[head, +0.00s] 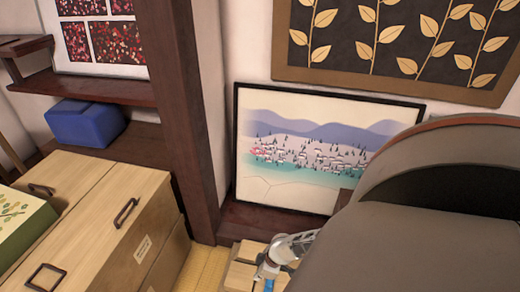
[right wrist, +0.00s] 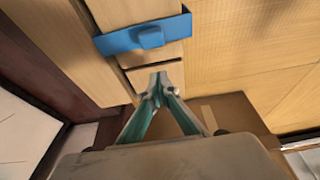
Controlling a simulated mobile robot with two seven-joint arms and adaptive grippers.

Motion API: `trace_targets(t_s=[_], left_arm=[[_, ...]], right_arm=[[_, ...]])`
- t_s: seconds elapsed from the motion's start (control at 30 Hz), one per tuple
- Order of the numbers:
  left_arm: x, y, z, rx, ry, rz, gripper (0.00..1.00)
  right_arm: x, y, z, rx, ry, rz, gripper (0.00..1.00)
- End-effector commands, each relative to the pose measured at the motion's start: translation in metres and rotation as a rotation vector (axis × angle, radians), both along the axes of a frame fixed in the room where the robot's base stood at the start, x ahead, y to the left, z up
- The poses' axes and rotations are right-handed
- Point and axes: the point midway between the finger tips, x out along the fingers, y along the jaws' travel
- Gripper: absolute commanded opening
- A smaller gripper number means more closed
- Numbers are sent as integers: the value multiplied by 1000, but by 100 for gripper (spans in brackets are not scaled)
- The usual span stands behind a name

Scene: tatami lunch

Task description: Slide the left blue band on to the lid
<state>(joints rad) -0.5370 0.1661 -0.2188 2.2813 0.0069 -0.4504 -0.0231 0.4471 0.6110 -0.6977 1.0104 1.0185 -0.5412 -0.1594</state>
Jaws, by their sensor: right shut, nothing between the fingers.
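A blue band (right wrist: 118,41) with a raised blue knob lies across a pale wooden piece in the right wrist view. A dark seam crosses the wood just below the band. I cannot tell which part is the lid. My right gripper (right wrist: 157,84) is shut and empty, its tips a little below the band and apart from it in the picture. In the head view my right gripper (head: 268,268) shows small at the bottom, over a pale wooden box (head: 241,275). My arm hides most of that box. My left gripper is not in view.
A wooden chest with dark handles (head: 150,215) stands at the left, with a green box (head: 22,225) on it. A dark post (head: 185,110) rises beside it. A framed landscape picture (head: 300,185) leans on the wall behind. A blue box (head: 85,123) sits on the shelf.

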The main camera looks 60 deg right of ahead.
Motion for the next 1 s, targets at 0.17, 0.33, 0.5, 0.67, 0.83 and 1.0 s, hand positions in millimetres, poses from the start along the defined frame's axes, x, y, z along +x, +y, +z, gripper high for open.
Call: trace_targets(t_s=[0.17,0.33,0.5,0.67,0.83,1.0], left_arm=[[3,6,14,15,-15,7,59],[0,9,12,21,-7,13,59],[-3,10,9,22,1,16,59],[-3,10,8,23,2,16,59],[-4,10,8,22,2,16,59],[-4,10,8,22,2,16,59]], right_arm=[[2,-5,51,0,-24,2,0],[-8,-7,69,1,-18,0,0],[-15,-8,74,1,-11,0,0],[-16,-8,73,2,-9,-1,0],[-16,-8,73,2,-9,0,0],[-16,-8,73,2,-9,-1,0]])
